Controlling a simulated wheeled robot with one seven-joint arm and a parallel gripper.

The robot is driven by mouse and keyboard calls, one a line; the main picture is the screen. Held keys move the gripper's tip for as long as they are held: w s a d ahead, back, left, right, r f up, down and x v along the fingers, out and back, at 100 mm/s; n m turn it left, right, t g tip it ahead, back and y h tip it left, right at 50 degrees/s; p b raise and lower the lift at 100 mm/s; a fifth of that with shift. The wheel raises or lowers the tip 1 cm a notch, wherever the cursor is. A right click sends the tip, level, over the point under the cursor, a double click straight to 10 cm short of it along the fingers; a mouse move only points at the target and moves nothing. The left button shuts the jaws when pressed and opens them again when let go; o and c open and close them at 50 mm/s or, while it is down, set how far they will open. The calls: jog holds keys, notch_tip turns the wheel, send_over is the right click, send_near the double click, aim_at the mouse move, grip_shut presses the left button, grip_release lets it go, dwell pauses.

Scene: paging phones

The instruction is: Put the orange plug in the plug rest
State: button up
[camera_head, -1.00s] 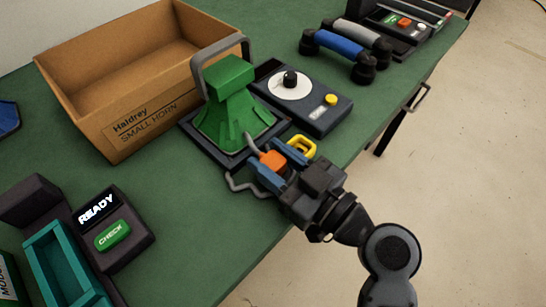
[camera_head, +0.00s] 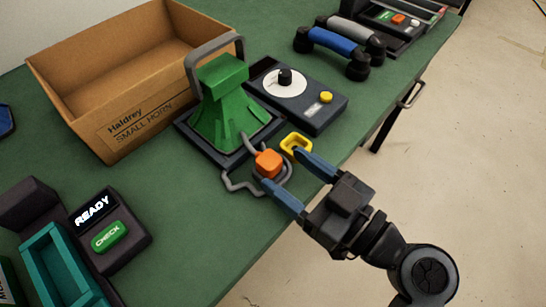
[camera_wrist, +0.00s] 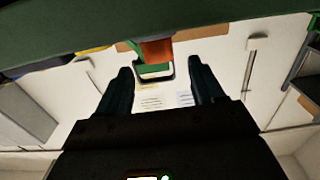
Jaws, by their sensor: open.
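The orange plug (camera_head: 268,163) is at the front of the green horn's (camera_head: 222,103) dark base, with a grey cable looping around it. In the wrist view the plug (camera_wrist: 157,50) shows ahead, between the fingers in the picture. My gripper (camera_head: 283,168) is open and empty, its fingertips just short of the plug on the table-edge side. One fingertip is close to a yellow hollow square (camera_head: 296,147), just right of the plug and apart from it. I cannot tell which part is the plug rest, nor what the plug sits on.
A dark box with a white dial (camera_head: 290,83) stands behind the yellow square. A cardboard box (camera_head: 105,125) is at the left. A unit with a green CHECK button (camera_head: 108,237) and a teal tray (camera_head: 58,262) are at front left. Green tabletop is clear in front of the plug.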

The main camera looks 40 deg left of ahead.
jog(key=d, duration=0.7)
jog(key=shift+s+b, duration=0.3)
jog(key=shift+f, duration=0.1)
jog(key=s+d+f+m+t+h, duration=0.3)
jog(key=d+f+m+t+h, duration=0.3)
jog(key=d, duration=0.3)
jog(key=s+d+f+m+t+h, duration=0.3)
jog(key=s+d+f+m+h, duration=0.15)
jog(key=d+f+m, duration=0.35)
jog(key=s+d+r+m+t+h, duration=0.2)
jog(key=s+d+r+h, duration=0.25)
jog(key=s+d, duration=0.3)
jog(key=s+d+r+m+t+h, duration=0.1)
jog(key=s+d+r+t+h, duration=0.1)
jog(key=s+r, duration=0.4)
notch_tip(320, 180, up, 2)
jog(key=shift+s+d+r+h, duration=0.1)
jog(key=shift+s+d+h, duration=0.05)
jog(key=shift+d+h, duration=0.35)
jog(key=shift+a, duration=0.15)
